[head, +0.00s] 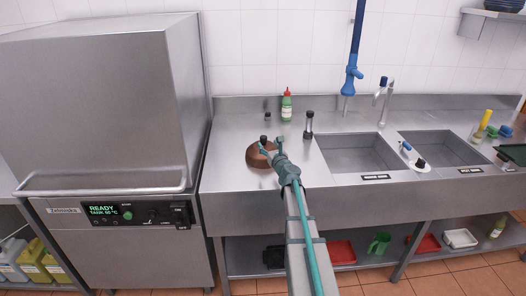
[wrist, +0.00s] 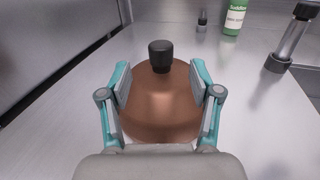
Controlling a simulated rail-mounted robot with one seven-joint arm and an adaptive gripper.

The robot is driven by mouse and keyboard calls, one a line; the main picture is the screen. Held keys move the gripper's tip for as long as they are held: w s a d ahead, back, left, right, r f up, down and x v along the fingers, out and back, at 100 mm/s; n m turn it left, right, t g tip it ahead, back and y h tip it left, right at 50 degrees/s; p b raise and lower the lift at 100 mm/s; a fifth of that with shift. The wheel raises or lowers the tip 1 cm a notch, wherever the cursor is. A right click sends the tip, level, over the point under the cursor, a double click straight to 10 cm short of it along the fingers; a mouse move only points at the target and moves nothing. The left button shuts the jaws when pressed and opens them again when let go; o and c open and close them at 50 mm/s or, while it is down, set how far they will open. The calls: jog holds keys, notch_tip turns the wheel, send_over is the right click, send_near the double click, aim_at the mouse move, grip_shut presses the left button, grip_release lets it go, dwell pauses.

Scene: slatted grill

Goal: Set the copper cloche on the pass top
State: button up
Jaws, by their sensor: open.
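The copper cloche (head: 257,157) is a brown dome with a black knob on top. It stands upright on the steel counter left of the sinks. In the wrist view the cloche (wrist: 160,108) fills the middle, with its black knob (wrist: 161,56) just beyond the fingertips. My gripper (head: 270,146) is open over the cloche; in the wrist view its two teal fingers (wrist: 160,84) stand apart on either side of the dome. The knob is not between the fingers. I cannot tell whether the fingers touch the dome. I cannot identify the pass top in these frames.
A green bottle (head: 286,105), a small dark shaker (head: 267,117) and a tall black-capped grinder (head: 309,123) stand behind and right of the cloche. Two sink basins (head: 358,153) lie to the right. A large steel dishwasher (head: 105,120) stands at left. Counter left of the cloche is clear.

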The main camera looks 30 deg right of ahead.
aim_at(265, 139)
jog(key=w, duration=0.2)
jog(key=w+p, duration=0.1)
jog(key=w, duration=0.2)
jog(key=w+d+p, duration=0.1)
jog(key=w, duration=0.1)
jog(key=shift+w+d+r, duration=0.1)
jog(key=shift+w, duration=0.1)
jog(key=shift+s, duration=0.1)
grip_shut()
